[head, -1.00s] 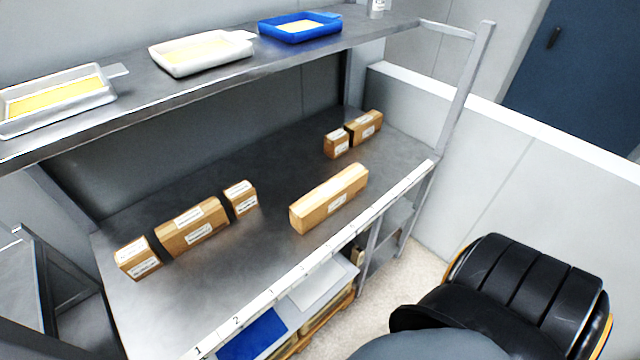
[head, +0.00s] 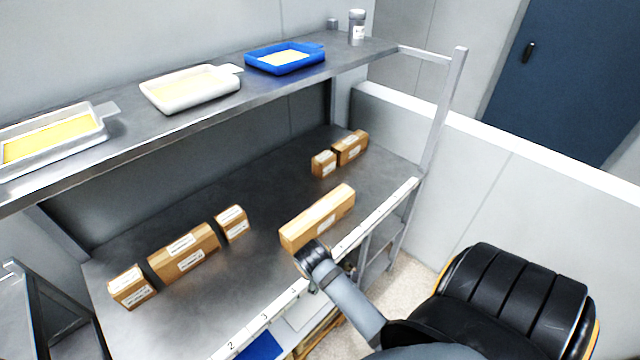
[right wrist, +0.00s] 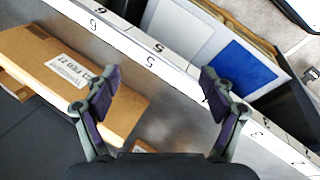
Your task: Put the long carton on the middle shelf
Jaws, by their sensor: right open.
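The long brown carton (head: 318,217) lies on the wide grey middle shelf (head: 215,300), near its numbered front edge and apart from the other cartons. My right arm's end (head: 313,257) is just in front of the carton's near end in the head view; the fingers are hard to make out there. In the right wrist view my right gripper (right wrist: 157,88) is open and empty, over the shelf's front edge. A labelled carton (right wrist: 50,75) lies to the left there, partly behind the left finger. My left gripper is out of view.
Several smaller cartons stand on the same shelf, at left (head: 183,253) and back right (head: 349,148). The upper shelf (head: 125,130) holds white trays (head: 190,89), a blue tray (head: 285,59) and a bottle (head: 357,27). A low white wall (head: 500,150) stands right.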

